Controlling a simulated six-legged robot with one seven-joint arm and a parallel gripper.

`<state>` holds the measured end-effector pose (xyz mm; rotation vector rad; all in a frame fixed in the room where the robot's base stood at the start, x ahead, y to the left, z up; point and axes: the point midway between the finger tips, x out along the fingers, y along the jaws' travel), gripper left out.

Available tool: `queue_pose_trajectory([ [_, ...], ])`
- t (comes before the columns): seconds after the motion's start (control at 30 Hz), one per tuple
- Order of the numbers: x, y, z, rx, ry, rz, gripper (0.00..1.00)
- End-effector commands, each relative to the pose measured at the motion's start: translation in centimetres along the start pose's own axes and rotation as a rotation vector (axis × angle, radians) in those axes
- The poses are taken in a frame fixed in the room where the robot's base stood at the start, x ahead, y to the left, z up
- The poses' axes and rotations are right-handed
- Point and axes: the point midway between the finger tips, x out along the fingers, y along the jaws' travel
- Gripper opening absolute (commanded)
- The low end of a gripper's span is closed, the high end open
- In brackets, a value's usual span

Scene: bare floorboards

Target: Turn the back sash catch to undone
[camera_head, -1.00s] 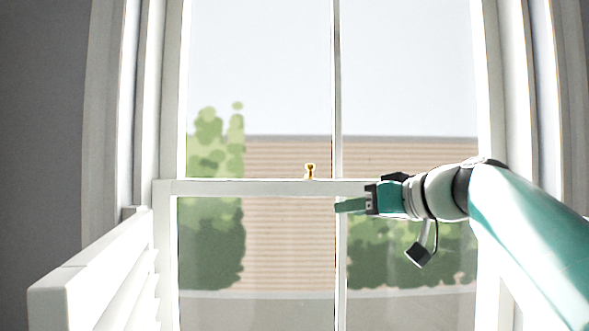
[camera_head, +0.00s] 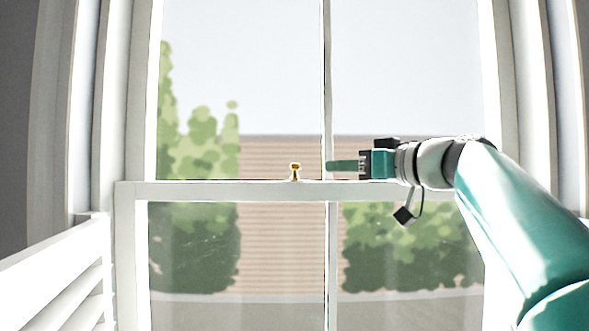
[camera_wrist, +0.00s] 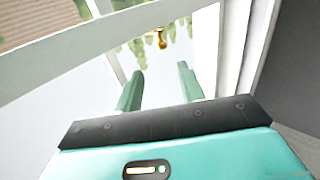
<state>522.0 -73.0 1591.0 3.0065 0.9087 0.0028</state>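The brass sash catch (camera_head: 295,172) stands on top of the white meeting rail (camera_head: 220,190) of the window, left of the middle glazing bar. It also shows small in the wrist view (camera_wrist: 161,39), beyond my fingertips. My gripper (camera_head: 330,165) is to the right of the catch, just above the rail's height, pointing left with a gap between them. In the wrist view its two green fingers (camera_wrist: 158,82) are spread apart with nothing between them. Only one catch is in view. Its fine detail is too small to read.
A white slatted shutter (camera_head: 60,285) stands open at the lower left. White window frame sides rise left and right (camera_head: 520,120). A vertical glazing bar (camera_head: 328,80) runs behind my fingertips. A brick wall and bushes lie outside the glass.

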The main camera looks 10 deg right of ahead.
Motion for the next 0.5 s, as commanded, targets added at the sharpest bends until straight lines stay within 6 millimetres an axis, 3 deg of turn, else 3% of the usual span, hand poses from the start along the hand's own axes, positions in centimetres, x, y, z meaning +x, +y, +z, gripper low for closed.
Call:
queue_pose_trajectory([
  [0.17, 2.2, -0.3, 0.1, 0.001, -0.002, -0.003, 0.39],
  [0.5, 8.9, -0.4, 0.1, 0.002, -0.002, -0.005, 0.39],
])
